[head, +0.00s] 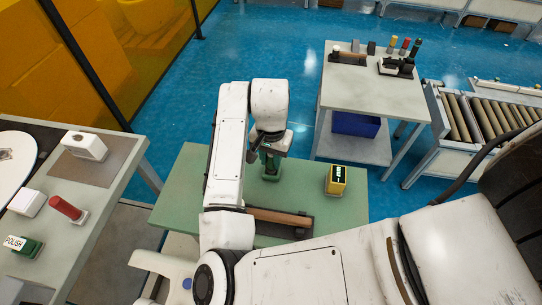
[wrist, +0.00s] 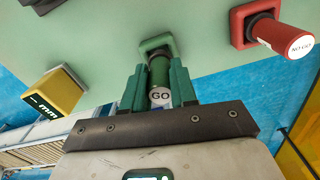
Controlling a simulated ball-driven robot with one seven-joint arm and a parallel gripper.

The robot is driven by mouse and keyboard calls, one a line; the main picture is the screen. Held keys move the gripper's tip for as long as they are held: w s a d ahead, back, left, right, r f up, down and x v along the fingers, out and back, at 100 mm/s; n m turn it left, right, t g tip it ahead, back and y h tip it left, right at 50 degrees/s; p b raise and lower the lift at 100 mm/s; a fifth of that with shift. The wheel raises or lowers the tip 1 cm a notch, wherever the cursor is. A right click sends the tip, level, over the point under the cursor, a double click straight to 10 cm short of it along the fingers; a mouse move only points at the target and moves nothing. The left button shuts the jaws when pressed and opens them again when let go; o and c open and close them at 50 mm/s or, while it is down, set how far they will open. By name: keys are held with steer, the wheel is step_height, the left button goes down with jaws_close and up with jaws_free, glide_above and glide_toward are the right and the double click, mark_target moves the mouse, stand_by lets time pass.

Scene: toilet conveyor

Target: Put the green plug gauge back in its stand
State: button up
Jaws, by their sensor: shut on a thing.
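The green plug gauge (wrist: 159,80), labelled GO on its end, is between the green fingers of my gripper (wrist: 160,92), which are shut on it. Its far end meets the square green stand (wrist: 157,43) on the green table; I cannot tell how deep it sits. In the head view my gripper (head: 268,155) points down over the table, with green stand and gauge (head: 271,170) partly hidden beneath it.
A red NO GO gauge (wrist: 290,38) stands in a red holder (wrist: 248,25) to one side. A yellow box (head: 336,181) is on the other side. A wooden-handled tool (head: 275,216) lies near the front of the green table (head: 185,200).

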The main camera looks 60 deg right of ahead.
steer(key=shift+f, duration=0.45)
steer(key=o, duration=1)
steer(key=shift+r, duration=0.1)
step_height(320, 180, up, 9)
steer(key=shift+r+b, duration=0.1)
steer(key=shift+b, duration=0.2)
steer(key=shift+r, duration=0.75)
